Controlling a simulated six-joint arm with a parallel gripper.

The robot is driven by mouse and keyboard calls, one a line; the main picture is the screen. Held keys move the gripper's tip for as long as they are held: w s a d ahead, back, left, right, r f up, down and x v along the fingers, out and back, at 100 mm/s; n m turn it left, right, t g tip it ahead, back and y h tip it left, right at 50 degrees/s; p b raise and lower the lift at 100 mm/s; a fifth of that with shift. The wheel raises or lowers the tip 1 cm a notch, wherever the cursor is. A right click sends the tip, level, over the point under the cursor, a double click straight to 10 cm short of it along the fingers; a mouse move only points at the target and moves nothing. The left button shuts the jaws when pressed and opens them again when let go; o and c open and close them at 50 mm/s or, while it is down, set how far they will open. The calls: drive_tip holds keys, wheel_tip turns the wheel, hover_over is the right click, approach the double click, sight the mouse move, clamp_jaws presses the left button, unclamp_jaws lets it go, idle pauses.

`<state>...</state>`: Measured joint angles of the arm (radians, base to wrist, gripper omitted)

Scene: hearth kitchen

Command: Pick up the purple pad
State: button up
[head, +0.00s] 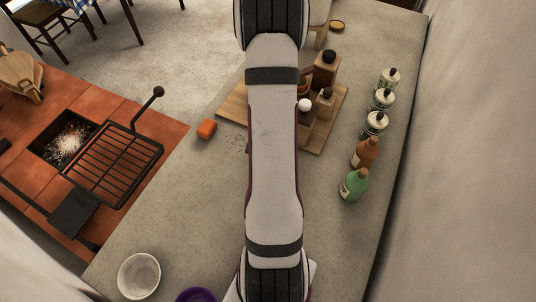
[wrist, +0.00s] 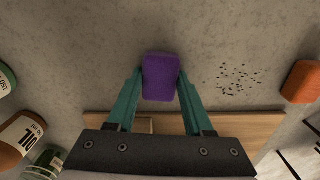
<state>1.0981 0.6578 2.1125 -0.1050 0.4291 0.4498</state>
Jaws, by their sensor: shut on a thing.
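The purple pad (wrist: 161,77) is a small rounded block in the middle of the wrist view. My gripper (wrist: 160,80) has its two teal fingers shut on the pad, one on each side. Whether the pad touches the counter or is a little above it, I cannot tell. In the head view my arm hides both the pad and the gripper.
An orange block (wrist: 301,82) lies right of dark specks (wrist: 238,78). A wooden board (head: 325,135) holds jars and blocks. Several canisters and bottles (head: 354,185) line the counter's right side. A white bowl (head: 139,275) and a purple round item (head: 197,296) stand near the front.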

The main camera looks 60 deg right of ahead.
clamp_jaws()
wheel_tip(320, 180, up, 4)
drive_tip(key=shift+s+r, duration=0.15)
drive_tip(key=shift+r, duration=0.1)
drive_tip(key=s+r, duration=0.6)
drive_tip(key=s, duration=0.5)
drive_tip(key=shift+s+a+r, duration=0.25)
drive_tip(key=shift+a, duration=0.15)
